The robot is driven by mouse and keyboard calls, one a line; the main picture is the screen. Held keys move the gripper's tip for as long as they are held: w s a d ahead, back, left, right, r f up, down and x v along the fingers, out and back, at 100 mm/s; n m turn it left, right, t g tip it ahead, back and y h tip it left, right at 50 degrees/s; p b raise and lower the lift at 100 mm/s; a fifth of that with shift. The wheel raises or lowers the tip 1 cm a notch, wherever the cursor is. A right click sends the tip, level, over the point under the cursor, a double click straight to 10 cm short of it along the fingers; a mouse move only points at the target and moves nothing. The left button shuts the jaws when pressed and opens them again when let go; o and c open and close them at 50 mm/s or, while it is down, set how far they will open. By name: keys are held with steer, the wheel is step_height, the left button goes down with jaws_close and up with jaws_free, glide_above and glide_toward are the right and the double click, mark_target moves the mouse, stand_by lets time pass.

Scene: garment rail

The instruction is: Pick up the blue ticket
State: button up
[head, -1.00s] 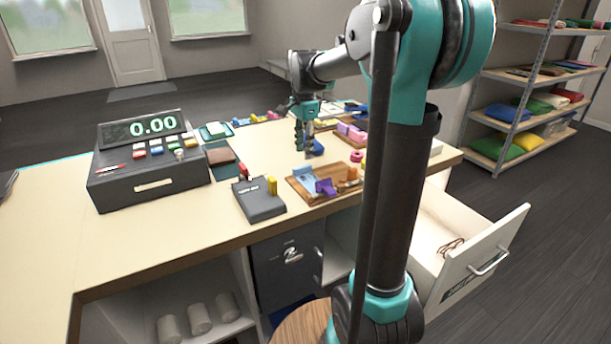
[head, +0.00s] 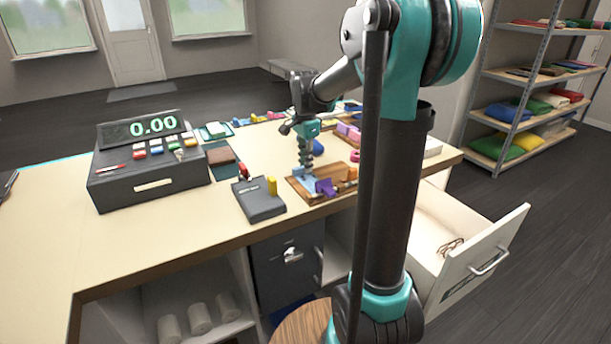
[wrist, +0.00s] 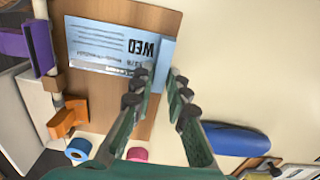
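The blue ticket (wrist: 108,50) is pale blue with "WED" printed on it and lies on a brown wooden board (wrist: 150,17). In the head view the ticket (head: 299,178) shows at the board's left part, partly hidden by my fingers. My gripper (wrist: 161,78) is over the ticket's edge near the "WED" print, its fingers pointing down. The fingers are apart, with a narrow gap between the tips, and the ticket's end strip shows beyond that gap. I cannot tell whether the tips touch the ticket.
A purple clip (wrist: 40,46) and an orange piece (wrist: 68,117) are near the ticket. A blue rounded object (wrist: 232,138) lies beside the board. A dark grey box (head: 260,203) and the cash register (head: 150,170) stand to the left. A drawer (head: 455,240) is open at right.

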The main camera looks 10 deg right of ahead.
steer(key=shift+c, duration=0.7)
step_height(320, 180, up, 25)
stand_by(0.9)
